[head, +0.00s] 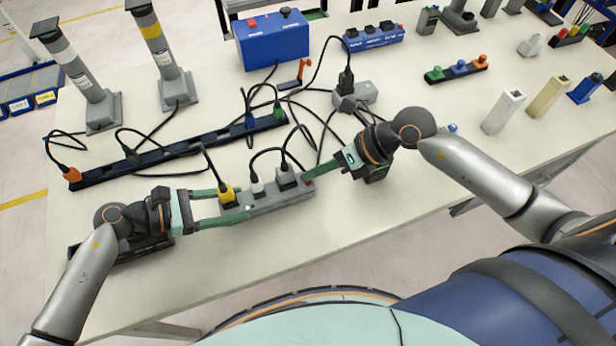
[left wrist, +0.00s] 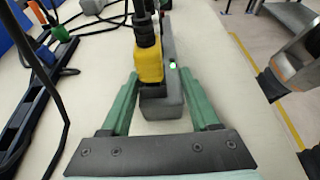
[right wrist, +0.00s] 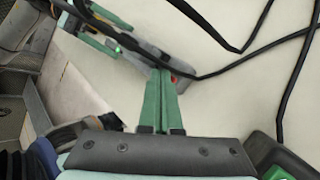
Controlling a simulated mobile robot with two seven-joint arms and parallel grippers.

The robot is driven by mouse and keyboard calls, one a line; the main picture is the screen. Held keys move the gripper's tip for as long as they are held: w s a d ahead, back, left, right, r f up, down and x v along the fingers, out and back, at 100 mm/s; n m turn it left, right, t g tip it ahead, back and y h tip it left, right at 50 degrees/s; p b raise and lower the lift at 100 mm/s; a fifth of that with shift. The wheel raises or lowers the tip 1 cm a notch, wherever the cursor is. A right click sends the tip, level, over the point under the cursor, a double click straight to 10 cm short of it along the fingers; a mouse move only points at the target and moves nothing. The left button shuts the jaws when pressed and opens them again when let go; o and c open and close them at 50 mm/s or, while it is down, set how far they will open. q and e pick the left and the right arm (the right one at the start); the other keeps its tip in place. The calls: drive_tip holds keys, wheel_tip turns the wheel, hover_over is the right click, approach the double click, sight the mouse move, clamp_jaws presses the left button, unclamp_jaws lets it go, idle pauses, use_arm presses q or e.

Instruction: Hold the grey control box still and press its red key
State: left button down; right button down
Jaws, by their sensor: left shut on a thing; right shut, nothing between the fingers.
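The grey control box (head: 265,205) is a long strip at the table's front with a yellow plug (head: 227,192), a white plug and a dark plug in it. My left gripper (head: 235,202) is shut on its left end, one finger along each long side; the left wrist view shows this grip (left wrist: 158,90) and a lit green lamp (left wrist: 172,65). The red key (right wrist: 174,80) is at the box's other end. My right gripper (right wrist: 160,75) is shut and empty, its fingertips right beside the red key. I cannot tell whether they touch it.
A long black strip (head: 160,156) with plugs lies behind the box. Loose black cables cross the table. A blue box (head: 272,42) with a red knob, a grey block (head: 360,92) and two posts stand further back.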

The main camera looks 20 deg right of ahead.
drive_tip(key=shift+f, duration=0.65)
idle(0.8)
drive_tip(key=shift+r, duration=0.95)
drive_tip(key=shift+r, duration=0.1)
wheel_tip(320, 180, up, 5)
drive_tip(key=shift+f, duration=0.1)
idle(0.6)
use_arm(q)
drive_tip(key=shift+c, duration=0.2)
unclamp_jaws()
